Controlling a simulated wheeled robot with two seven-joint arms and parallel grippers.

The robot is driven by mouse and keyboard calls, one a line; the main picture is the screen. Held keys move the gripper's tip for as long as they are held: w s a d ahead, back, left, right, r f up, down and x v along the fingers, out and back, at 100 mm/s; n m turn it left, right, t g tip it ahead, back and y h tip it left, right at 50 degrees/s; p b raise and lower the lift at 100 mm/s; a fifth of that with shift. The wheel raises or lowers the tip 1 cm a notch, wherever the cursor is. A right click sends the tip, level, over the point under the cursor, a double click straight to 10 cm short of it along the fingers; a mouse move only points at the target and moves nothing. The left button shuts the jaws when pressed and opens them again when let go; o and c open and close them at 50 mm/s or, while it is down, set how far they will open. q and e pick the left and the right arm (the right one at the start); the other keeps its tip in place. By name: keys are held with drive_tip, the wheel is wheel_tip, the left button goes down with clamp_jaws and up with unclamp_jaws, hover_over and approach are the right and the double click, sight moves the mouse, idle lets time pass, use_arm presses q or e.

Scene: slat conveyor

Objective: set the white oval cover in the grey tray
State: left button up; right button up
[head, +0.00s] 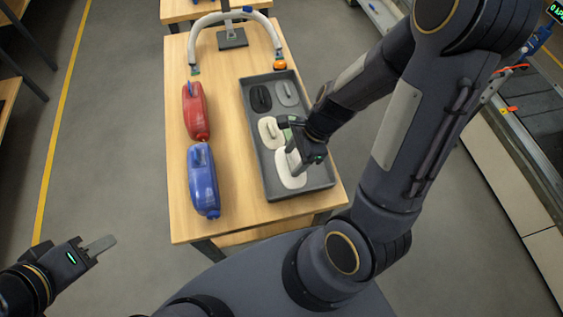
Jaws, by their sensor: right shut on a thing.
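The grey tray (326,183) lies on the wooden table, on its right part. The white oval cover (291,181) is in the near part of the tray, partly hidden by my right gripper. My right gripper (289,150) reaches in from the right and is shut on the white cover. Whether the cover rests on the tray floor or is just above it, I cannot tell. My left gripper (101,246) is over the floor at lower left, away from the table. Its fingers show edge-on, so their opening is unclear.
The tray also holds a black cover (260,98), a grey cover (287,93) and a cream cover (267,131). A red bottle (195,112) and a blue bottle (203,182) lie left of it. A curved grey frame (207,22) stands at the back, near an orange piece (280,65).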

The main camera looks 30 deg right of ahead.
sight(287, 155)
drive_tip(key=w+f, duration=0.1)
drive_tip(key=w+a+f, duration=0.1)
drive_tip(key=f, duration=0.1)
drive_tip(key=w+a+f, duration=0.1)
drive_tip(key=shift+f, duration=0.3)
wheel_tip(287, 155, down, 3)
drive_tip(key=shift+f+b, duration=0.15)
drive_tip(key=shift+b, duration=0.6)
drive_tip(key=o, duration=1.3)
drive_tip(key=shift+o, duration=0.2)
